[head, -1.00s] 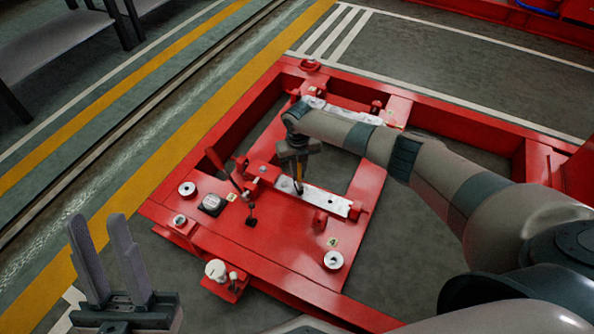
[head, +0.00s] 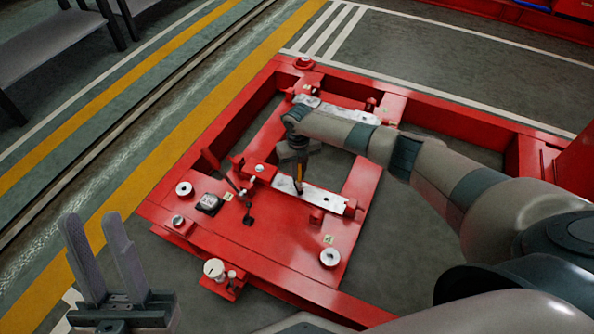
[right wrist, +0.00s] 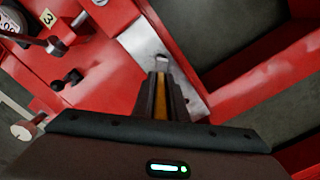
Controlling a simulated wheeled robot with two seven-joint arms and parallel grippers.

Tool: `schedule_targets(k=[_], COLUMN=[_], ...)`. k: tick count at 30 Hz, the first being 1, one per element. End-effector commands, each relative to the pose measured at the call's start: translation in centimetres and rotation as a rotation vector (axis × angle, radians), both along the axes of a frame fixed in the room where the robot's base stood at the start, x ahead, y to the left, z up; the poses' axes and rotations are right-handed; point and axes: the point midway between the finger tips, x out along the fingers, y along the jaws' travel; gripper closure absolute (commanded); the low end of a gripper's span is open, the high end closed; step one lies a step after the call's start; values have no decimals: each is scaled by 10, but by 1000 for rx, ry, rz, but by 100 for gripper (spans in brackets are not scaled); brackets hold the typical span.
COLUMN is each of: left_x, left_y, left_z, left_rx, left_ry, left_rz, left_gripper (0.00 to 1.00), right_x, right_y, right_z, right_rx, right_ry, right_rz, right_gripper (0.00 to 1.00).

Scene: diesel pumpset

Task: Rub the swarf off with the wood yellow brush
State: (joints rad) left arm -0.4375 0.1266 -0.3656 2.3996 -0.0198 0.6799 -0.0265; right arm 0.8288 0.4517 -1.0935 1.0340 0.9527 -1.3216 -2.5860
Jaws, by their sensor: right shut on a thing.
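My right gripper (head: 298,164) is shut on the yellow wooden brush (head: 299,178), which points down. In the right wrist view, the yellow handle (right wrist: 161,102) lies between the fingers. The brush's lower end is at the pale metal plate (head: 322,199) on the red frame; I cannot tell whether it touches. The plate also shows in the right wrist view (right wrist: 144,40). Swarf cannot be told clearly; small dark marks on the plate may be holes or debris. My left gripper (head: 94,235) is open and empty at the lower left, away from the frame.
The red frame (head: 275,255) has open gaps. A second pale plate (head: 340,112) lies farther back. Red clamp blocks, a raised red lever (head: 213,162), a black gauge-like part (head: 208,204) and a white knob (head: 214,269) stand near. Floor beside the frame is clear.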

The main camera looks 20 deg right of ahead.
Motion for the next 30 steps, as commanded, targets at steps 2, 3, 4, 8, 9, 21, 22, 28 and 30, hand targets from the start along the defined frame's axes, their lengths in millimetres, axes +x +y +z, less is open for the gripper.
schedule_targets(k=[2,3,4,8,9,21,22,28,30], left_x=[0,0,0,0,0,0,0,0,0], left_y=[0,0,0,0,0,0,0,0,0], left_z=[0,0,-1,1,2,9,9,10,11], left_rx=[0,0,0,0,0,0,0,0,0], left_ry=[0,0,0,0,0,0,0,0,0], left_rz=[0,0,0,0,0,0,0,0,0], left_gripper=[69,69,69,69,69,69,69,69,69], right_x=[-1,-1,-1,-2,-3,-9,-9,-9,-10], right_y=[-1,-1,-1,-2,-3,-8,-8,-8,-9], right_z=[-2,-2,-2,-1,-1,0,0,1,1], right_rx=[-2,-2,-2,-3,-3,-2,-2,-1,-1], right_ry=[2,2,2,3,3,2,2,1,1], right_rz=[0,0,0,-1,-1,-1,-1,-1,-1], right_gripper=[100,100,100,100,100,100,100,100,100])
